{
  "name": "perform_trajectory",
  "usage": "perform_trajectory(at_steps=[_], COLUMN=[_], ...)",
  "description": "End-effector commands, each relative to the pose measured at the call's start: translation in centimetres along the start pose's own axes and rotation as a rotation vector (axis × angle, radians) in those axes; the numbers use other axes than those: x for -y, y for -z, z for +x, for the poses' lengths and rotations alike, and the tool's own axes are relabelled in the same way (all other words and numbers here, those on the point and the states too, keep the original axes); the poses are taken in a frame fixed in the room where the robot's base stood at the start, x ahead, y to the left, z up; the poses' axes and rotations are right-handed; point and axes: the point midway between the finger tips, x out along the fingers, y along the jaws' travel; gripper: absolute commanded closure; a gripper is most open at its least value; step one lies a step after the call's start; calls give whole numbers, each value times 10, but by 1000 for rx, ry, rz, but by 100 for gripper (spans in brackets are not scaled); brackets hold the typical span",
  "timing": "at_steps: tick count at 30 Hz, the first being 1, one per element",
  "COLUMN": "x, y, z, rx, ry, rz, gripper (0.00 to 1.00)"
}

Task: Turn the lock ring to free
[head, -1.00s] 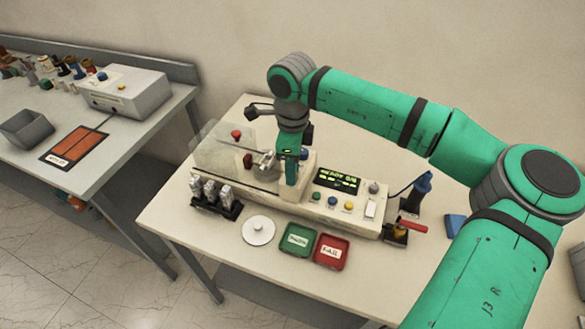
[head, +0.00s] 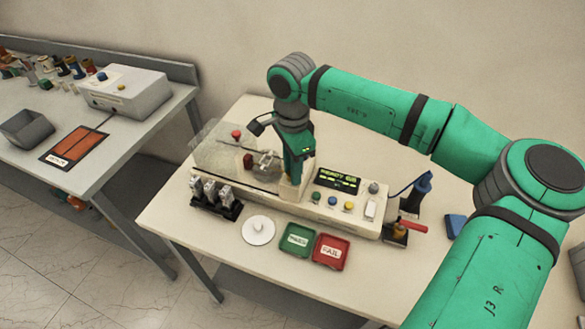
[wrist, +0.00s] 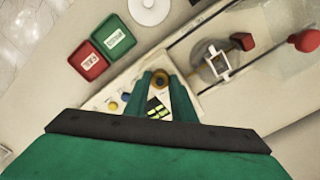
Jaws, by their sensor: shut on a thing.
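A small brown ring with a dark centre (wrist: 161,77), which looks like the lock ring, sits on the top of the cream machine (head: 262,197). My gripper (wrist: 161,82) points down with one green finger on each side of it and is shut on it. In the head view my gripper (head: 291,181) stands just left of the machine's lit display, and its fingers and wrist hide the ring there. The ring's marks and its turned position cannot be read.
A clear guard (head: 215,148) with a red knob (head: 236,133) stands left of my gripper. A rack of several bushings (head: 213,196), a white disc (head: 258,230), a green tray (head: 297,240) and a red FAIL tray (head: 331,252) lie in front.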

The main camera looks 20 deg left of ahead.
Motion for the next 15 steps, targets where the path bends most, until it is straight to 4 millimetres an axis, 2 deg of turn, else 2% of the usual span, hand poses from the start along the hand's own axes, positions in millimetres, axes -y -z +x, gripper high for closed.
perform_trajectory(at_steps=[12, 13, 15], x=[1, 1, 1], y=[1, 1, 1], z=[-2, -2, -2], rx=[-2, -2, -2], ry=[3, 3, 3], rz=[-7, -7, -7], gripper=[99, 75, 58])
